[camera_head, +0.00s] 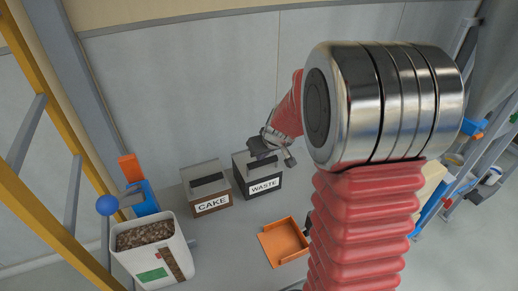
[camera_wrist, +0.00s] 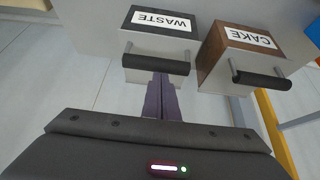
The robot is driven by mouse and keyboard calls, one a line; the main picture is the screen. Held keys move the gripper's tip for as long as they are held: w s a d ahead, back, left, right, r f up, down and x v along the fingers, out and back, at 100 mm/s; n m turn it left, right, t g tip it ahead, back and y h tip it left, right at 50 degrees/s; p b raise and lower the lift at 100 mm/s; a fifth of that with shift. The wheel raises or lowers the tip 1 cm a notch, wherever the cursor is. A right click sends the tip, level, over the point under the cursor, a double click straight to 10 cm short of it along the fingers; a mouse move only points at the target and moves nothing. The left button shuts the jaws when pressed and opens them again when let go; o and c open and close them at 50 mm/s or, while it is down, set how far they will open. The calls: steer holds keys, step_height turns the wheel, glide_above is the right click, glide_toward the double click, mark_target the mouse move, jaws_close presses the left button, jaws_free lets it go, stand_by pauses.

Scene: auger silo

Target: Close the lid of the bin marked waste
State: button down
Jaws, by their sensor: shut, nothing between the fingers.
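The waste bin (camera_head: 270,191) is dark with a white WASTE label and stands at the back of the work surface; it also shows in the wrist view (camera_wrist: 129,26). Its pale lid (camera_wrist: 136,76) carries a black bar handle (camera_wrist: 140,61). I cannot tell the lid's exact angle. My gripper (camera_head: 258,152) is over the bin's top in the head view and hides part of it. In the wrist view my gripper (camera_wrist: 161,76) has its two dark fingers together and empty, with the tips by the handle. I cannot tell whether they touch it.
The brown cake bin (camera_head: 198,207) stands just left of the waste bin in the head view. An orange tray (camera_head: 264,246) lies in front. A white tub (camera_head: 122,262) of brown granules stands at lower left, near a yellow frame (camera_head: 40,190). A wall closes the back.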

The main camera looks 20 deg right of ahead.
steer(key=shift+a, duration=0.1)
steer(key=shift+w+r, duration=0.25)
steer(key=shift+r, duration=0.6)
steer(key=shift+w+r, duration=0.2)
steer(key=shift+r, duration=0.6)
steer(key=shift+s+r, duration=0.15)
steer(key=shift+r, duration=0.05)
steer(key=s+f, duration=0.1)
steer(key=s, duration=0.8)
steer(key=shift+s+f, duration=0.2)
steer(key=shift+s, duration=0.1)
